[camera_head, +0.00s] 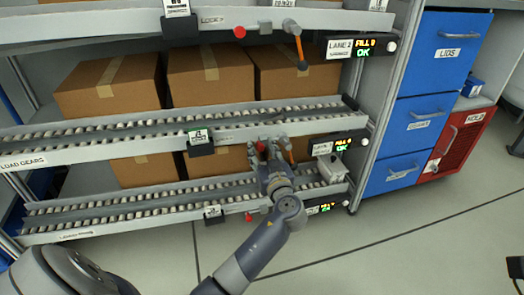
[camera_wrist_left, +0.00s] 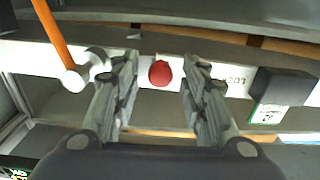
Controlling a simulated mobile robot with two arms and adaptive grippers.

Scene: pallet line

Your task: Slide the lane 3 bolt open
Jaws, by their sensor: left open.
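The lane 3 bolt shows as a red knob (camera_head: 261,146) on the front rail of the middle lane, left of an orange lever (camera_head: 288,150). My left gripper (camera_head: 266,149) is at this rail. In the left wrist view its two fingers are apart, one on each side of the red knob (camera_wrist_left: 160,72), with gaps on both sides. The orange lever (camera_wrist_left: 52,32) with its white pivot is left of the fingers there. The bolt's shaft is hidden. My right gripper is not in view.
A lane sign (camera_head: 338,145) reading OK and a small grey box (camera_head: 331,168) are right of the gripper. A black tag holder (camera_head: 200,142) is on the rail to the left; cartons (camera_head: 210,76) stand behind. Blue drawers (camera_head: 415,124) are at the right, with open floor in front.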

